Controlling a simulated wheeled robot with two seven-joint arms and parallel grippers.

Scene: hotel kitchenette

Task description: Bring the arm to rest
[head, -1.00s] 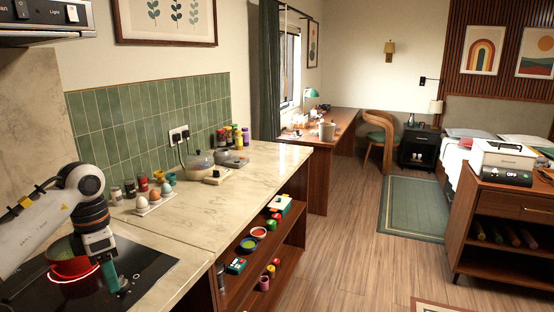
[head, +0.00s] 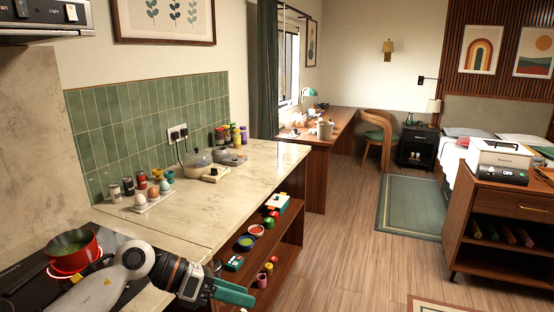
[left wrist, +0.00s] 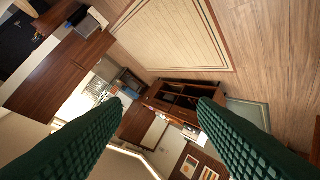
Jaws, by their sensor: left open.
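My left arm comes in from the lower left in the head view. Its gripper (head: 236,294) is at the front edge of the counter, beside the open shelves, with its green fingers pointing right. In the left wrist view the two green fingers (left wrist: 158,128) are wide apart with nothing between them. They face open floor and far furniture. My right gripper is not in view.
A red pot (head: 72,252) with green contents stands on the black cooktop behind my left arm. A tray of eggs (head: 153,197) and jars stand on the counter (head: 235,190). Shelves (head: 262,262) below hold bowls and small items.

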